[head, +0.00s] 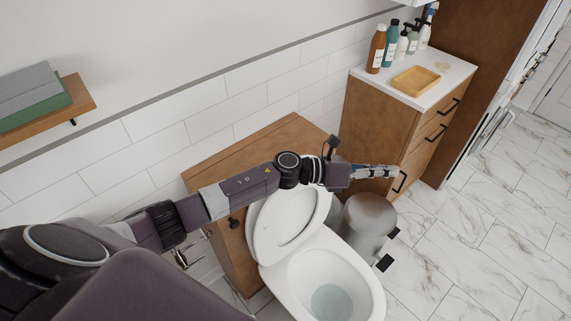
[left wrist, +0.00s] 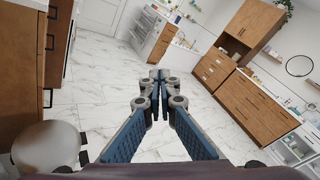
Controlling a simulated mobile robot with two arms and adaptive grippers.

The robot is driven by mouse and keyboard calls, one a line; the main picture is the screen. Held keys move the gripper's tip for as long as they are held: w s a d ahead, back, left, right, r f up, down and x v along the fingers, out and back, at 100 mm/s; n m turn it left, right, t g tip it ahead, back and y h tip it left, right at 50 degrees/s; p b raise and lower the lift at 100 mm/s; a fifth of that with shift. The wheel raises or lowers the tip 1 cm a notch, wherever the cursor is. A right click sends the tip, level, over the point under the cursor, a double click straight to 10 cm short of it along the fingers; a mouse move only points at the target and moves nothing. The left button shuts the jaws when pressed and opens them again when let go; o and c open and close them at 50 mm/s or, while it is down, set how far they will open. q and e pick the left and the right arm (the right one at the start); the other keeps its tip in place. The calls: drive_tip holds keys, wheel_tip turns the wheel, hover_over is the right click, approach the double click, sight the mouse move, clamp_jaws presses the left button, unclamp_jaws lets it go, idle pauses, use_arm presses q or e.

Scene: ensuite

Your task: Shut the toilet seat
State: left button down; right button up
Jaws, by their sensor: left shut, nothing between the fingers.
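The white toilet (head: 325,285) stands at the lower middle of the head view with its bowl uncovered and water showing inside. Its raised seat and lid (head: 288,218) lean back against the wooden cistern cabinet (head: 250,150). My left arm reaches across in front of the cabinet and over the top of the raised seat. My left gripper (head: 378,172) is past the seat to the right, shut and empty, above the metal bin. In the left wrist view the closed fingers (left wrist: 160,90) point out over the floor. My right gripper is not in view.
A metal pedal bin (head: 368,222) stands right beside the toilet; it also shows in the left wrist view (left wrist: 45,150). A wooden drawer cabinet (head: 375,130) with bottles and a yellow tray (head: 416,80) stands behind. The marble floor (head: 480,230) at right is free.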

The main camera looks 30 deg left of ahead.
use_arm(q)
drive_tip(key=s+a+m+g+y+p, duration=0.1)
drive_tip(key=s+a+m+g+y, duration=0.2)
drive_tip(key=a+m+g+y, duration=0.85)
drive_tip(key=s+a+m+t+h+p, duration=0.1)
drive_tip(key=s+a+m, duration=0.35)
drive_tip(key=a, duration=1.45)
drive_tip(key=shift+m, duration=0.6)
drive_tip(key=b+x, duration=0.1)
drive_tip(key=x, duration=0.2)
drive_tip(key=w+x, duration=0.1)
drive_tip(key=x, duration=0.2)
drive_tip(key=b+x, duration=0.1)
drive_tip(key=x, duration=0.2)
drive_tip(key=shift+w+d+b, duration=0.15)
drive_tip(key=shift+w+b, duration=0.15)
drive_tip(key=shift+y, duration=0.25)
